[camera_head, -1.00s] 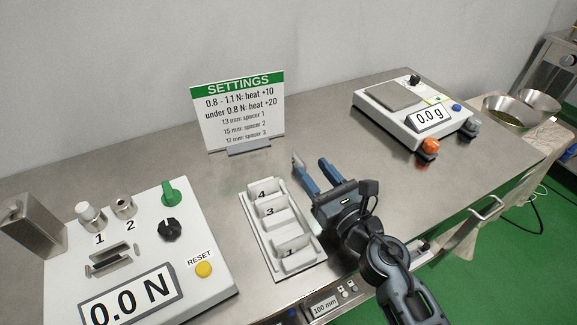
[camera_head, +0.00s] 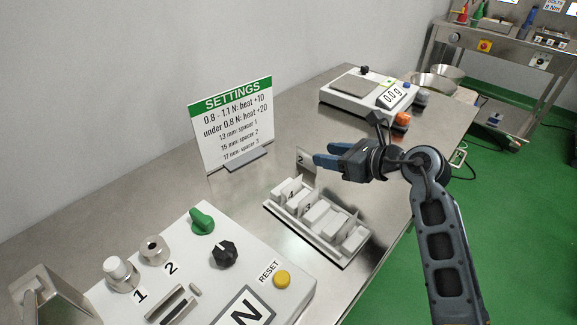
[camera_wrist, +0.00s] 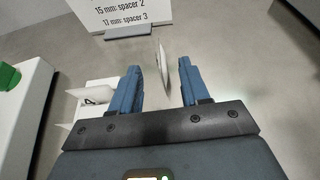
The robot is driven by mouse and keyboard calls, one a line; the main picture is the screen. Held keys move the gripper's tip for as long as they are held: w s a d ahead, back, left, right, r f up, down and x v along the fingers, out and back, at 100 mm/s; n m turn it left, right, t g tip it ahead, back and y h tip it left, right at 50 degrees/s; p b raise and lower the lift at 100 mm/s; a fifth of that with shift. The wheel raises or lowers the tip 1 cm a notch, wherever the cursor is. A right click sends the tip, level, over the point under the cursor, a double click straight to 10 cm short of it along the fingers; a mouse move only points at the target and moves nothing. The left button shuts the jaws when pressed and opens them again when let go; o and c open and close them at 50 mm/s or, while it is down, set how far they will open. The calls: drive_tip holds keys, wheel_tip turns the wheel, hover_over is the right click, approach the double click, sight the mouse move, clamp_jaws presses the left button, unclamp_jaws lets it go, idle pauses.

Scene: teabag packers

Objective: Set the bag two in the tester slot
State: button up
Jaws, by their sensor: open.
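A thin pale bag marked 2 (camera_head: 303,158) stands on edge at my gripper's fingertips, behind the white rack. In the wrist view the bag (camera_wrist: 163,70) lies edge-on between the blue fingers, with a visible gap on each side. My gripper (camera_head: 319,161) is open, its fingers pointing left; they also show in the wrist view (camera_wrist: 160,76). Whether the bag rests on anything is unclear. The tester (camera_head: 237,285) is at the front left, and its dark slot (camera_head: 178,303) shows at the bottom edge, partly cut off.
The white rack (camera_head: 336,252) with several pale bags, one marked 4 (camera_head: 291,193), stands between tester and gripper. A settings sign (camera_head: 232,122) stands behind. A scale (camera_head: 365,98) is at the back right. The steel table between sign and tester is clear.

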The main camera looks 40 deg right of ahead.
sight(307, 151)
drive_tip(key=shift+f+x, duration=0.2)
drive_tip(key=shift+x, duration=1.75)
drive_tip(key=shift+f+x, duration=0.15)
drive_tip(key=shift+x, duration=1.8)
drive_tip(key=shift+s, duration=0.2)
drive_tip(key=shift+c, duration=0.4)
clamp_jaws()
